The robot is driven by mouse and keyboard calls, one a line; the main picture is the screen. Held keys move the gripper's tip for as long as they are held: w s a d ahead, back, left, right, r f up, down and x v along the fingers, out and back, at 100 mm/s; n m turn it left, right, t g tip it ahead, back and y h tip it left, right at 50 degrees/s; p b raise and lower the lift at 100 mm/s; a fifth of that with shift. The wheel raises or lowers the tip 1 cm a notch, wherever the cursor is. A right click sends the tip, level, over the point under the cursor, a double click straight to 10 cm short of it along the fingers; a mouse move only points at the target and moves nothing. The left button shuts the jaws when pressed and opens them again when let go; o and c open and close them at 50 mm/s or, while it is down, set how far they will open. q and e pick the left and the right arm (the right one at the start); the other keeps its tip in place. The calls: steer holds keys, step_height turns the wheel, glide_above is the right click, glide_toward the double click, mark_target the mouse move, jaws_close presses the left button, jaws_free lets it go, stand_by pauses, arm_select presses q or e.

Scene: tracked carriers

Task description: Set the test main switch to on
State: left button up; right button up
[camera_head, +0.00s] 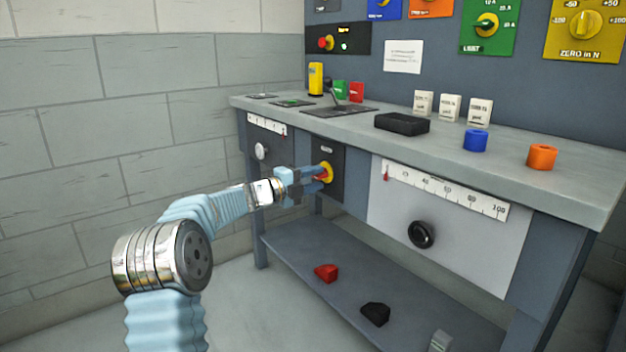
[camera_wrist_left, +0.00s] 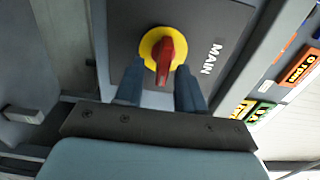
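The main switch is a red handle (camera_wrist_left: 165,58) on a yellow disc (camera_head: 327,170), set in a dark plate (camera_wrist_left: 205,25) marked MAIN on the bench front. In the wrist view the handle runs roughly up and down the picture. My left gripper (camera_head: 316,178) is at the switch. In the wrist view its two fingers (camera_wrist_left: 160,75) stand apart, one on each side of the handle, with visible gaps. It is open and holds nothing. In the head view the fingers partly hide the handle. My right gripper is not in view.
Left of the switch is a panel with a round silver knob (camera_head: 262,151); right is a pale scale panel with a black knob (camera_head: 421,234). The bench top (camera_head: 560,190) bears a black block (camera_head: 402,124) and blue and orange rings. A lower shelf (camera_head: 300,250) holds loose pieces.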

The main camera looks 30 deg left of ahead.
arm_select(q)
steer(key=shift+s, duration=0.1)
steer(key=v, duration=1.3)
steer(key=shift+s, duration=0.3)
steer(key=shift+a, duration=0.1)
